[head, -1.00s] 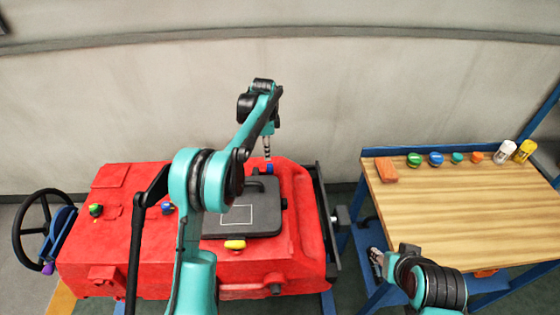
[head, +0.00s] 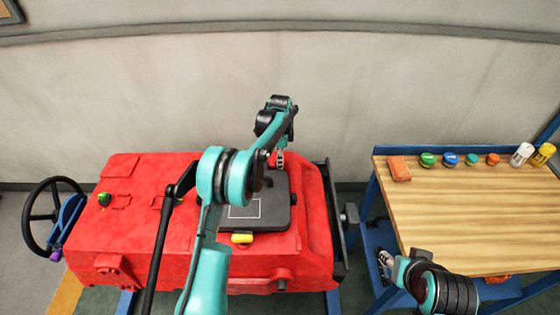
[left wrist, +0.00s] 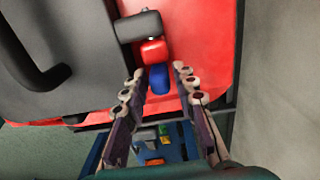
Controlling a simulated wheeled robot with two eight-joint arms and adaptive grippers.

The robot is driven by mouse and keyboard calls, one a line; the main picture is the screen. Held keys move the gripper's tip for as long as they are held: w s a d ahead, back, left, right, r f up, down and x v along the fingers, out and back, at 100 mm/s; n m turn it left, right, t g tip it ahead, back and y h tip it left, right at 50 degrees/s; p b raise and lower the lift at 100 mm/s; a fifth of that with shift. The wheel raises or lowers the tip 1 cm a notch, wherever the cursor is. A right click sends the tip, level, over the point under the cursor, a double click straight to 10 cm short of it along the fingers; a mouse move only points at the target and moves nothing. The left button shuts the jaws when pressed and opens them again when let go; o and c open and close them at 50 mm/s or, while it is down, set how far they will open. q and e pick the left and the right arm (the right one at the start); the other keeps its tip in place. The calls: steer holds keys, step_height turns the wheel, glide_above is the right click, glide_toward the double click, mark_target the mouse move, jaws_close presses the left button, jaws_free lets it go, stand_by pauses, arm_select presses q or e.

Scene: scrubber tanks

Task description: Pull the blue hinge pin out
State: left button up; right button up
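The blue hinge pin (left wrist: 160,78) shows in the left wrist view beside a red hinge block (left wrist: 153,50) at the edge of the dark lid (left wrist: 65,45). My left gripper (left wrist: 157,88) is open, with one finger on each side of the pin; I cannot tell whether either touches it. In the head view my left gripper (head: 278,158) is low at the back edge of the lid (head: 262,208), and I cannot make out the pin there. My right gripper (head: 384,259) is beside the bench, too small to tell open from shut.
The lid lies on a red tank (head: 130,230), with a yellow latch (head: 242,238) at its front. A black handwheel (head: 52,215) stands at left. The wooden bench (head: 470,215) at right holds several caps and two bottles along its back. A wall stands behind the tank.

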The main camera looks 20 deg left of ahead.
arm_select(q)
jaws_close()
steer(key=shift+w+d, duration=0.3)
steer(key=shift+d, duration=0.65)
steer(key=shift+w+d, duration=0.25)
steer(key=shift+d, duration=0.65)
jaws_free()
steer(key=shift+d, duration=0.15)
steer(key=shift+r, duration=0.3)
step_height(320, 180, up, 11)
steer(key=shift+r, duration=0.2)
